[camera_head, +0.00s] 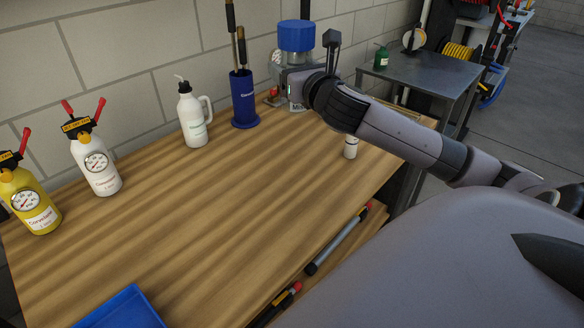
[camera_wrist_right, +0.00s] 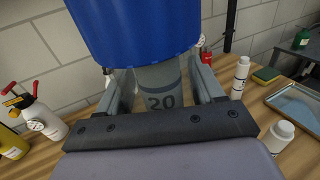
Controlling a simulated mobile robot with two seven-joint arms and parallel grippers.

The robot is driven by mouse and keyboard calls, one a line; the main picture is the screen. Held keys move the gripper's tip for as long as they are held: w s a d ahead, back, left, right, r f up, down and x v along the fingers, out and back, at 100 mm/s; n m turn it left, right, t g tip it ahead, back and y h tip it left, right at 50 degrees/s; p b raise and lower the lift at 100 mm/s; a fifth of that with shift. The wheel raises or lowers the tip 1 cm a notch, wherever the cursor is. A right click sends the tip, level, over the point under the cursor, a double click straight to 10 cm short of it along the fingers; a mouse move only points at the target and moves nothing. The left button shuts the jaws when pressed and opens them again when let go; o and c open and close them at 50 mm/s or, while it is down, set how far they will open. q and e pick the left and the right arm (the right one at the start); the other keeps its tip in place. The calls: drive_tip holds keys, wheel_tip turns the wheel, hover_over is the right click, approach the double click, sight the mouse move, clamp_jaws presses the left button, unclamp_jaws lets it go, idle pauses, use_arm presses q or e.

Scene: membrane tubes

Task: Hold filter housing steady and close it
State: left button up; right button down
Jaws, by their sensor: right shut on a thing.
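The filter housing has a wide blue cap (camera_head: 296,36) above a pale grey body marked "20" (camera_wrist_right: 160,92). It stands upright at the back of the wooden table, near the wall. My right gripper (camera_head: 292,84) is shut on the body below the cap, with one finger on each side in the right wrist view (camera_wrist_right: 162,90). The cap sits over the body; I cannot tell whether it is tight. My left gripper is not in view.
A blue holder with brushes (camera_head: 244,100), a white jug (camera_head: 193,118), and white (camera_head: 98,165) and yellow (camera_head: 32,202) sprayers line the wall. A small white bottle (camera_head: 350,147) stands near my right arm. A blue tray (camera_head: 122,308) lies front left. The table's middle is clear.

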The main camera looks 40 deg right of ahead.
wheel_tip(320, 180, down, 16)
drive_tip(key=b, duration=0.3)
drive_tip(key=shift+b, duration=0.35)
wheel_tip(320, 180, down, 4)
drive_tip(key=shift+r+b, duration=0.1)
drive_tip(key=shift+b, duration=0.6)
